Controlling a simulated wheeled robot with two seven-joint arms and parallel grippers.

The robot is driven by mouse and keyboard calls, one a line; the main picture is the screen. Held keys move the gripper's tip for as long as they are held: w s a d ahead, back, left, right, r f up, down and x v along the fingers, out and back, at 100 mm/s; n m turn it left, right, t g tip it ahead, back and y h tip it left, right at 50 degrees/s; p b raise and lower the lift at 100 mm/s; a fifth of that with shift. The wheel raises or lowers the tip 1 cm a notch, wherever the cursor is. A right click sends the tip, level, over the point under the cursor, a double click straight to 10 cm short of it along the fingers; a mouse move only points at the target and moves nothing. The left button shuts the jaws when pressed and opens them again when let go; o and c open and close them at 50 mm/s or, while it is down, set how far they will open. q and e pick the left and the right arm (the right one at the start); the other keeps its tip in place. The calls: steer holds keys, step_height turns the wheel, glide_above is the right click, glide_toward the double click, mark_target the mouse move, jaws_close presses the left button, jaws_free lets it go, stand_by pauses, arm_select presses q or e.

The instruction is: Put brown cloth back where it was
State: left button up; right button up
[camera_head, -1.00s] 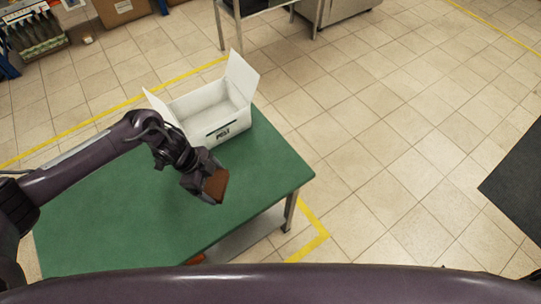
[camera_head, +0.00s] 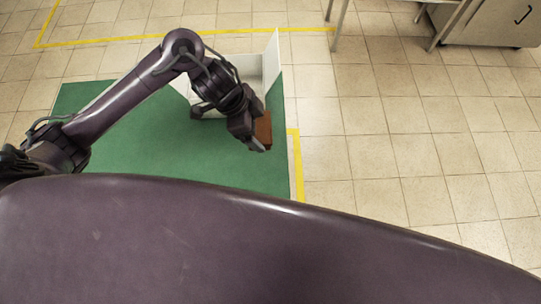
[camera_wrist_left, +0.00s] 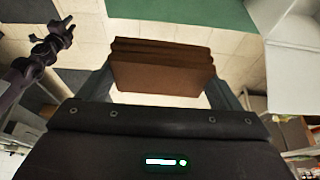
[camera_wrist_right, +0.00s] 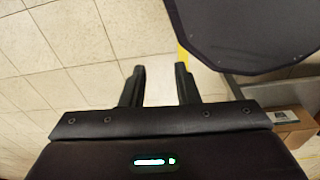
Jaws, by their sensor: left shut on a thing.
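The brown cloth (camera_head: 263,130) is a folded block held in my left gripper (camera_head: 257,137), over the right end of the green table (camera_head: 140,140) in the head view. In the left wrist view the cloth (camera_wrist_left: 162,68) sits between the two fingers, which are shut on it. The white box (camera_head: 271,62) with raised flaps stands on the table behind my left gripper and is partly hidden by the arm. My right gripper (camera_wrist_right: 160,85) shows in the right wrist view, its fingers apart with nothing between them.
A metal cabinet (camera_head: 480,22) stands at the back right. Yellow floor tape (camera_head: 296,165) runs beside the table. The tiled floor to the right is clear. In the right wrist view a cardboard box (camera_wrist_right: 292,125) lies at the lower right.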

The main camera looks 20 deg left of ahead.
arm_select(q)
step_height(320, 180, down, 7)
steer(key=b, duration=0.3)
glide_above(264, 162)
steer(key=a, duration=0.1)
steer(key=f, duration=0.7)
steer(key=shift+s+a+f, duration=0.1)
steer(key=shift+s+a, duration=0.05)
steer(key=shift+s, duration=0.15)
steer(key=shift+f+b, duration=0.35)
steer(key=shift+f, duration=0.3)
step_height(264, 162, down, 4)
steer(key=shift+r, duration=0.1)
arm_select(e)
steer(key=f, duration=0.3)
steer(key=s+a+f, duration=0.1)
steer(key=shift+f, duration=0.3)
arm_select(q)
steer(key=shift+f+b, duration=0.2)
steer(key=shift+b, duration=0.15)
arm_select(e)
steer(key=shift+a+f, duration=0.1)
steer(key=shift+a, duration=0.05)
